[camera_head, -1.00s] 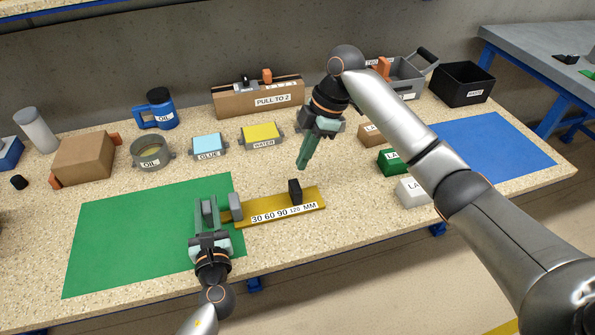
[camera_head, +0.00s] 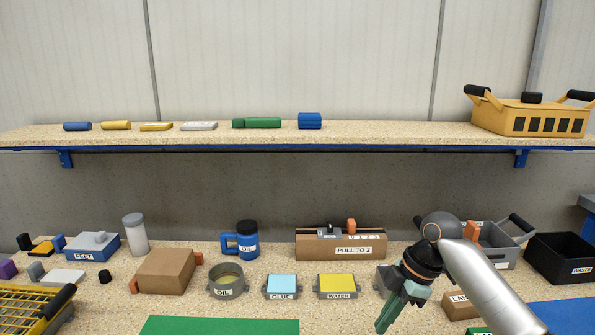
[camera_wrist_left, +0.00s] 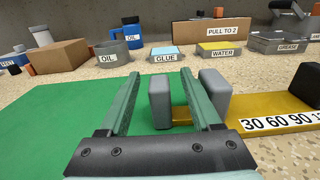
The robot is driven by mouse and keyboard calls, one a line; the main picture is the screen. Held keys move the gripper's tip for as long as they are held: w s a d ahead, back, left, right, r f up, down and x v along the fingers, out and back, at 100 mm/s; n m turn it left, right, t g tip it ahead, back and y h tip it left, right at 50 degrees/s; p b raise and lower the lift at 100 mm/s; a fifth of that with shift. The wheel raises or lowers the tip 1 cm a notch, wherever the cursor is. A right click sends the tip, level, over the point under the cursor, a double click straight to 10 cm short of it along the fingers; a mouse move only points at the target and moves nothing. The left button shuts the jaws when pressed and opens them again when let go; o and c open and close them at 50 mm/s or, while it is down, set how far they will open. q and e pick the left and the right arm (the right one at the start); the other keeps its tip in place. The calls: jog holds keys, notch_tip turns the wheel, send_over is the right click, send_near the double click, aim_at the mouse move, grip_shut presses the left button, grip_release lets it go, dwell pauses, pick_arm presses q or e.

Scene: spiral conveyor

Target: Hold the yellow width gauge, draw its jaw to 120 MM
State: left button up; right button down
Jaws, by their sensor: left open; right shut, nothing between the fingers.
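The yellow width gauge (camera_wrist_left: 262,108) lies on the bench at the right of the left wrist view, marked 30 60 90 and a cut-off number. A black block (camera_wrist_left: 303,82) stands on its bar. A grey block (camera_wrist_left: 215,94) stands at its left end. A second grey block (camera_wrist_left: 160,102) stands further left, with a yellow strip between the two. My left gripper (camera_wrist_left: 159,75) is open, with one finger on each side of the second grey block; contact cannot be told. My right gripper (camera_head: 387,316) is shut and empty at the lower right of the head view, where the gauge does not show.
A green mat (camera_head: 220,326) lies on the bench. A shelf (camera_head: 400,133) with a yellow basket (camera_head: 530,120) is above.

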pick_arm(q)
notch_tip(320, 180, up, 10)
dwell(0.6)
jog(key=shift+s, duration=0.1)
